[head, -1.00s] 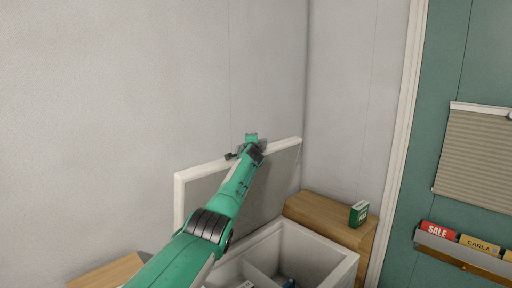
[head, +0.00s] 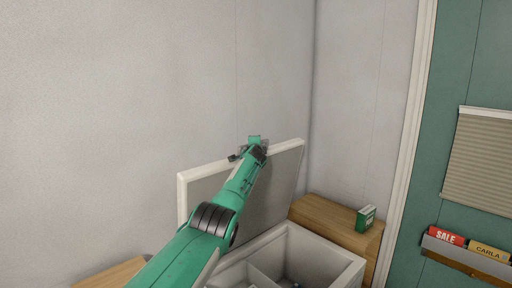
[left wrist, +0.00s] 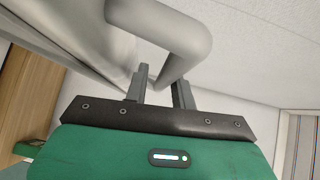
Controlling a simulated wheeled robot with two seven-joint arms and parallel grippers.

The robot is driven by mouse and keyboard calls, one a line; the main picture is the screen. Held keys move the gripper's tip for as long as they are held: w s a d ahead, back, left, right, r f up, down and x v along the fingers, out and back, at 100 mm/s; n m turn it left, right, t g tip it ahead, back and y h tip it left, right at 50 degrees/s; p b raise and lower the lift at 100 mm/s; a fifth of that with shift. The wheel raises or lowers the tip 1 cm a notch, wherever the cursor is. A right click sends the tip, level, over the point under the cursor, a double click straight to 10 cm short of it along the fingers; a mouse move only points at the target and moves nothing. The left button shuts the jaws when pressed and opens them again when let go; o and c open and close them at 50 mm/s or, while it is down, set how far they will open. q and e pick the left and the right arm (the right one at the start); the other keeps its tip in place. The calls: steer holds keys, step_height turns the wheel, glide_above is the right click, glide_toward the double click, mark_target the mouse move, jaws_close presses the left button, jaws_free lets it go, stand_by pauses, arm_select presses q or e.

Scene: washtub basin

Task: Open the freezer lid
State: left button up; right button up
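The freezer (head: 340,268) is a white chest with its lid (head: 184,205) standing upright, close to the wall behind. My left arm crosses in front of the lid, and my left gripper (head: 252,143) is at its top edge. In the left wrist view a grey bar handle (left wrist: 185,38) curves down between the two fingers of my left gripper (left wrist: 162,76). The fingers are apart on either side of the bar, with a gap showing beside the left finger. Contact with the bar is unclear. My right gripper is not in view.
A wooden cabinet (head: 325,214) with a green box (head: 366,218) on it stands right of the freezer. Another wooden top (head: 110,274) is at lower left. A divider (head: 262,277) splits the freezer's inside. A sign rack (head: 465,250) hangs at right.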

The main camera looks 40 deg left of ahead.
arm_select(q)
steer(key=shift+s+d, duration=0.1)
steer(key=shift+d, duration=0.15)
steer(key=f+b+v, duration=0.1)
steer(key=b+v, duration=0.2)
steer(key=v, duration=1)
steer(key=shift+s+r, duration=0.15)
steer(key=shift+r, duration=0.35)
stand_by(0.5)
